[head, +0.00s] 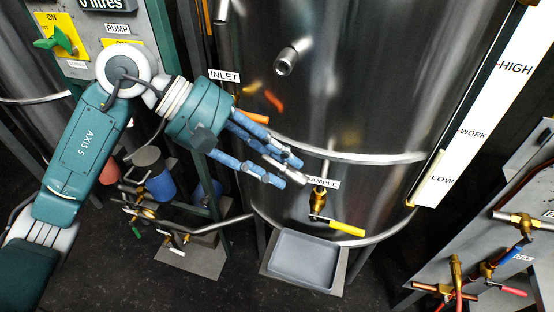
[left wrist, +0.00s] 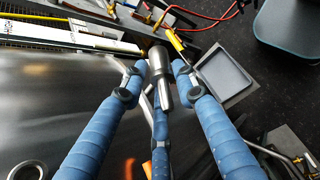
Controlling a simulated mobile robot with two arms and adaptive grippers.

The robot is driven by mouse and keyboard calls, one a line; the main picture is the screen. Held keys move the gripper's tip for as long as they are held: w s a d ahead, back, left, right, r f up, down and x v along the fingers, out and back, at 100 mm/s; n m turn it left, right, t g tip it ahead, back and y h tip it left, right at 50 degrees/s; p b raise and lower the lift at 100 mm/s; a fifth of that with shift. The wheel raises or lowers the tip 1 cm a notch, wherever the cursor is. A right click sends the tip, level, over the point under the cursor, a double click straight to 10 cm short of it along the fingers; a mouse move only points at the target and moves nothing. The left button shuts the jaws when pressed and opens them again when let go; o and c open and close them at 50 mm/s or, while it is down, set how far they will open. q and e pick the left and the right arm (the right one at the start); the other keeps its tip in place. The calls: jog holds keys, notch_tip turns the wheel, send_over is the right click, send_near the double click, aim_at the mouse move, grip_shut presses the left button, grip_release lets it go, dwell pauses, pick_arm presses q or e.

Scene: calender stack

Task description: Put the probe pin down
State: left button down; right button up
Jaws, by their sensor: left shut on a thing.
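My left gripper (head: 287,171) is shut on the probe pin, in front of the shiny steel tank. In the left wrist view the pin (left wrist: 159,66) is a silver metal cylinder between the blue-wrapped fingers (left wrist: 158,76). In the head view the fingers cover most of it. The held pin is above the floor and up and left of the brass sample valve (head: 318,201) with its yellow handle (head: 346,228). My right gripper is not in view.
A grey tray (head: 277,262) sits on a stand below the sample valve; it also shows in the left wrist view (left wrist: 204,74). A valve rack with red and blue handles stands at the right. Pipes and a blue container (head: 158,184) are at the left.

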pick_arm(q)
jog(key=a+f+n+t+y, duration=0.1)
jog(key=a+f+n+t, duration=0.2)
jog(key=a, duration=0.7)
jog(key=s+a+f+n+t+y, duration=0.1)
jog(key=a+f+n+t, duration=0.3)
jog(key=a, duration=0.6)
jog(key=shift+s+f+n, duration=0.3)
jog(key=shift+f+n, duration=0.1)
jog(key=shift+n, duration=0.4)
jog(key=shift+a+f, duration=0.1)
jog(key=shift+f, duration=0.1)
jog(key=shift+r, duration=0.1)
